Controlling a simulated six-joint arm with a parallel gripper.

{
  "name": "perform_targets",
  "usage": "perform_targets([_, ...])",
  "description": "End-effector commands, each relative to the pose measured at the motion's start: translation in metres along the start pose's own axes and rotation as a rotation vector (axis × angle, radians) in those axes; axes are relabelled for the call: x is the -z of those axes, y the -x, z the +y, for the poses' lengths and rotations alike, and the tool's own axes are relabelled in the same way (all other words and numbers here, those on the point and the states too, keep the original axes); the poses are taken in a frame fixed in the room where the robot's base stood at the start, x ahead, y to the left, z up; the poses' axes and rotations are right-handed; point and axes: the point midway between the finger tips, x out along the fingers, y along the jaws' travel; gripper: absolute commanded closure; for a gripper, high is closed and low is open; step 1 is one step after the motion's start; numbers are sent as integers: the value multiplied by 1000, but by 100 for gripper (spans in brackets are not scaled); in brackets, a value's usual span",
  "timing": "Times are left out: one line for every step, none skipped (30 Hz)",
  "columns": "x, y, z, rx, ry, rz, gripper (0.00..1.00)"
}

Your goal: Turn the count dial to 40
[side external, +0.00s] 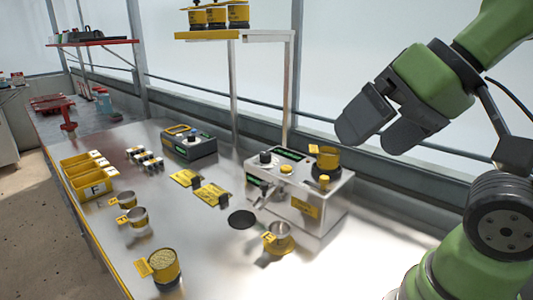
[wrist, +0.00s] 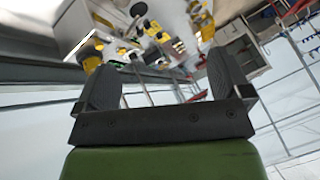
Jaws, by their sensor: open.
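The seeder (side external: 335,207) is a silver box on the steel bench, with green-lit displays on its top and front. A black dial knob (side external: 266,157) stands at the left of its top panel, beside a yellow button (side external: 286,169). I cannot read the dial's setting or the displays. A second, smaller grey unit (side external: 187,150) behind it also has a dark knob (side external: 193,138); which one is the count dial is not legible. My gripper (side external: 369,130) is open and empty, raised above and to the right of the seeder, touching nothing. Its two dark fingers are spread in the wrist view (wrist: 165,78).
A yellow cup (side external: 327,158) sits on the seeder's right end. Metal cups (side external: 279,240), a filled yellow cup (side external: 164,268) and yellow bins (side external: 85,180) stand on the bench. A shelf (side external: 207,35) with yellow containers rises behind. The bench front is mostly clear.

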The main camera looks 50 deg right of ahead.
Motion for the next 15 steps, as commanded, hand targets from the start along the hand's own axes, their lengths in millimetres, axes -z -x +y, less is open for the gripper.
perform_targets([1,0,0,-1,1,0,16])
perform_targets([2,0,-1,-2,2,-1,23])
perform_targets([6,0,-1,-6,7,-2,32])
perform_targets([10,-1,-2,-10,10,-5,39])
perform_targets([16,-2,-3,-15,16,-6,41])
perform_targets([26,-4,-5,-24,28,-11,41])
perform_targets([34,-5,-6,-32,36,-15,41])
perform_targets([44,-8,-7,-41,47,-19,41])
perform_targets([58,-12,-8,-54,64,-26,41])
perform_targets([70,-17,-8,-63,77,-32,41])
perform_targets([82,-21,-8,-73,91,-37,41])
perform_targets([97,-28,-7,-86,110,-46,41])
perform_targets([108,-34,-6,-94,125,-51,41])
perform_targets([119,-41,-4,-103,139,-58,41])
perform_targets([133,-50,0,-115,158,-66,41])
